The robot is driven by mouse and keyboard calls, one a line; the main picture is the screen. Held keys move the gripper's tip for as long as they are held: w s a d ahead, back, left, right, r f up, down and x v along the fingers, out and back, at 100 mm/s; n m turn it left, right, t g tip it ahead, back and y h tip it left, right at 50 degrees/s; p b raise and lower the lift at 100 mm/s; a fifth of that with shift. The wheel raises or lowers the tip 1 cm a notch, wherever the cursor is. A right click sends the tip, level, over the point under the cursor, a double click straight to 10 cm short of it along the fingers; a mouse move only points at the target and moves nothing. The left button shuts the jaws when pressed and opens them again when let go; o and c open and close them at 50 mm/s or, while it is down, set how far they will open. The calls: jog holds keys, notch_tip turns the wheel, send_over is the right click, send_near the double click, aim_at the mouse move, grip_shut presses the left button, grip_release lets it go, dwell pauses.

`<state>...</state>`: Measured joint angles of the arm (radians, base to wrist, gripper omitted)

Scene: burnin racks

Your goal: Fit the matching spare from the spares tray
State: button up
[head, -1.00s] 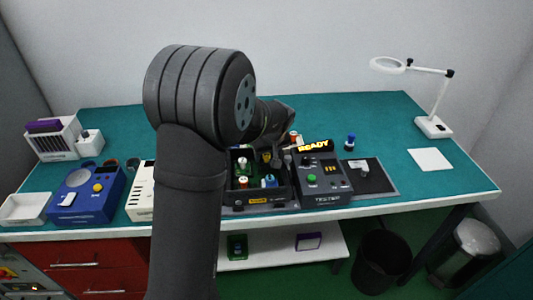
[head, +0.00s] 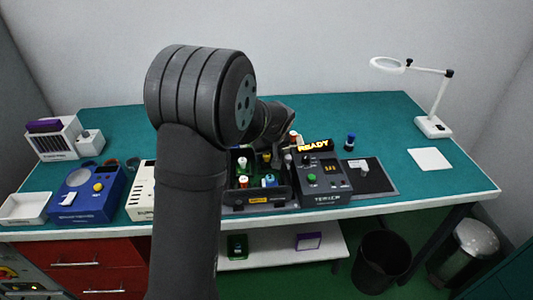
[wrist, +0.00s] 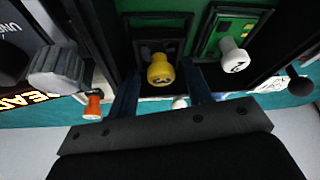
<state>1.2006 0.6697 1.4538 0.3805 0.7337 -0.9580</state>
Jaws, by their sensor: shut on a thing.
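My gripper (wrist: 162,82) shows in the wrist view, its two dark fingers on either side of a yellow-knobbed module (wrist: 160,68) and shut on it. The module's dark plate stands in line with a dark slot of the black rack; I cannot tell how deep it sits. A green module with a white knob (wrist: 233,55) stands beside it. In the head view the black rack (head: 258,208) holds several modules, including white-knobbed (head: 242,163) and blue (head: 269,181) ones. My arm hides part of the rack there. I cannot tell which container is the spares tray.
A tester (head: 325,186) and a lit READY sign (head: 314,145) adjoin the rack on the right. An orange-and-white piece (wrist: 93,104) is near the fingers. A blue device (head: 85,205) stands left.

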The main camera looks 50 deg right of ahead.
jog(key=shift+s+a+f, duration=0.1)
jog(key=shift+a+f, duration=0.1)
jog(key=shift+f, duration=0.25)
jog(key=shift+s+a+f, duration=0.1)
jog(key=shift+a+f, duration=0.1)
jog(key=shift+f, duration=0.2)
jog(key=o, duration=1)
jog(key=shift+d+r, duration=0.1)
jog(key=shift+r, duration=0.05)
jog(key=shift+o, duration=0.2)
jog(key=shift+r, duration=0.2)
jog(key=shift+w+d+r, duration=0.1)
jog(key=shift+d+r, duration=0.05)
jog(key=shift+r, duration=0.85)
jog(key=shift+d+r, duration=0.15)
jog(key=shift+r, duration=1.25)
jog(key=shift+a+r, duration=0.1)
jog(key=shift+r, duration=1.85)
